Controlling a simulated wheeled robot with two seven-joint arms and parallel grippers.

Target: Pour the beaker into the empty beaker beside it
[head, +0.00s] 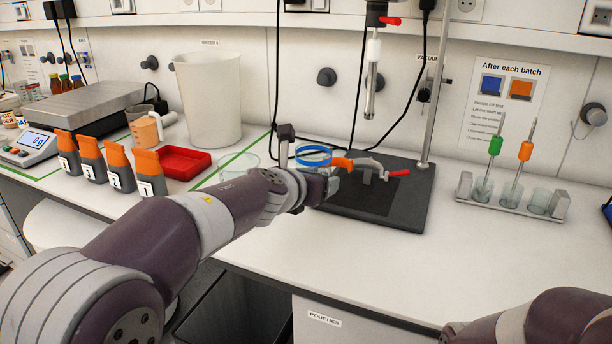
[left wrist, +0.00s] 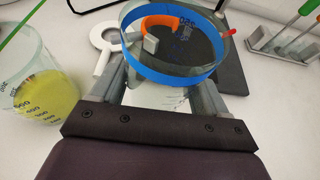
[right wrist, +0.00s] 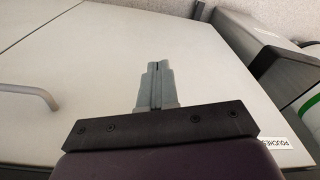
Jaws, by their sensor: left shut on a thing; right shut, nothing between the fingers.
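My left gripper (left wrist: 165,85) is shut on a clear beaker with a blue band (left wrist: 172,72) around its rim. The band also shows in the head view (head: 313,150), beyond my left wrist. I see no coloured liquid in this beaker, but its lower part is hidden. A second clear beaker (left wrist: 30,75) is to its left in the left wrist view and holds yellow-green liquid. In the head view only its upper part (head: 228,167) shows behind my left arm. My right gripper (right wrist: 157,75) is shut and empty, in front of pale cabinet panels.
A dark stand base (head: 405,212) with an upright rod and a red-handled clamp is close behind the held beaker. Orange-capped bottles (head: 118,165) and a red tray (head: 182,161) are left. A rack (head: 512,205) is right. The front right bench is clear.

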